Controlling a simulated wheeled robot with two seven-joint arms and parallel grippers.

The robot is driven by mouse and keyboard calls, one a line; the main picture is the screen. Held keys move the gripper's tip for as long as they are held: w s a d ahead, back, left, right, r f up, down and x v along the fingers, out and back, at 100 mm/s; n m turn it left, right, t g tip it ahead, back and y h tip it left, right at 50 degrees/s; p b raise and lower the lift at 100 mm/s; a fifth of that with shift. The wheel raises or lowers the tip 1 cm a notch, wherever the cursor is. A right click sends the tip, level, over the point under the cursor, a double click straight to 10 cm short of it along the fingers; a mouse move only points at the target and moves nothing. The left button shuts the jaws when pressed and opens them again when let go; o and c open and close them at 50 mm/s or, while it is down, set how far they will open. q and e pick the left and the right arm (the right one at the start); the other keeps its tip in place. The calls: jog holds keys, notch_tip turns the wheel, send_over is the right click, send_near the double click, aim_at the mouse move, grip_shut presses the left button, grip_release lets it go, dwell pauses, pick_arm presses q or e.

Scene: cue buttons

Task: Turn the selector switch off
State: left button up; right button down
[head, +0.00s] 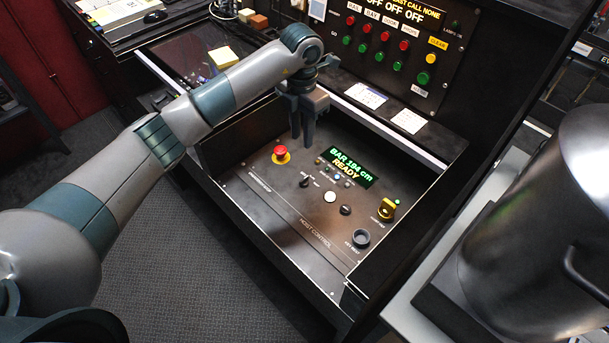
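The hoist control panel (285,228) is a dark sloping console in the middle of the head view. A small black knob (305,182) with small labels around it looks like the selector switch; its exact setting is too small to read. My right gripper is out of view.
A green display (350,168) reads "BAR 194 cm READY". An upright button board (392,45) stands behind. A large metal pot (540,230) stands at right.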

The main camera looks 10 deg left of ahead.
aim_at(303, 180)
pick_arm(q)
jog(key=shift+f, duration=0.15)
